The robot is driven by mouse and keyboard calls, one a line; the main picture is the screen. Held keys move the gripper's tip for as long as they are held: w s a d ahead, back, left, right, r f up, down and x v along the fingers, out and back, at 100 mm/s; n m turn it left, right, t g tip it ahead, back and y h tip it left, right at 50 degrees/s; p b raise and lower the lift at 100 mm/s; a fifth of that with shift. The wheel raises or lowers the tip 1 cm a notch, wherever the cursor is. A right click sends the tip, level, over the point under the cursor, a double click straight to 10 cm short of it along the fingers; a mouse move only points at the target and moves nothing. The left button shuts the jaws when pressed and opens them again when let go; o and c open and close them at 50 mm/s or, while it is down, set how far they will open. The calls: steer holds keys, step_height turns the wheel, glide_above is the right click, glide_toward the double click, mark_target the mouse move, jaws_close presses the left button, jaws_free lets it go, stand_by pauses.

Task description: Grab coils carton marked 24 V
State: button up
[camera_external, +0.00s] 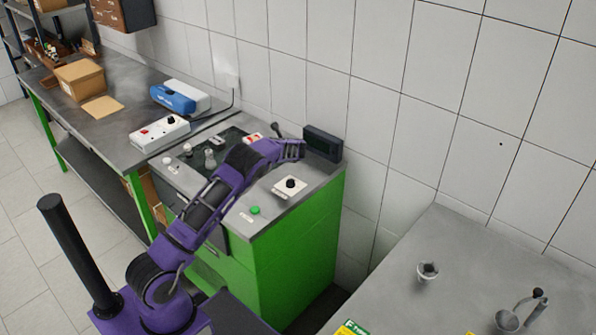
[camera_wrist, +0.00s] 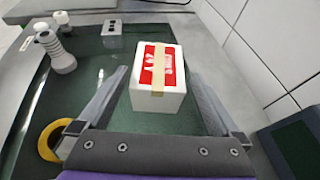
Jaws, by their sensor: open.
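A white carton with a red label and a beige tape strip (camera_wrist: 172,98) stands on the dark green mat in the wrist view. The label carries white marks that I cannot read as 24 V. My gripper (camera_wrist: 158,76) is open, one finger on each side of the carton, with a visible gap at the left finger. Contact on the right cannot be told. In the external view a red and white piece of the carton (camera_external: 252,138) shows behind my arm, and my gripper (camera_external: 284,148) is over the back of the green bench.
A dark display box (camera_external: 322,143) stands right of my gripper by the tiled wall. A yellow ring (camera_wrist: 46,143) lies at the left finger's base. A grey ribbed fitting (camera_wrist: 60,55) and small grey block (camera_wrist: 112,33) stand left of the carton. A switch plate (camera_external: 290,187) is nearer the front.

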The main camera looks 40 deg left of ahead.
mark_target(257, 140)
steer(key=shift+x, duration=3)
steer(key=c, duration=1.6)
steer(key=shift+r, duration=0.1)
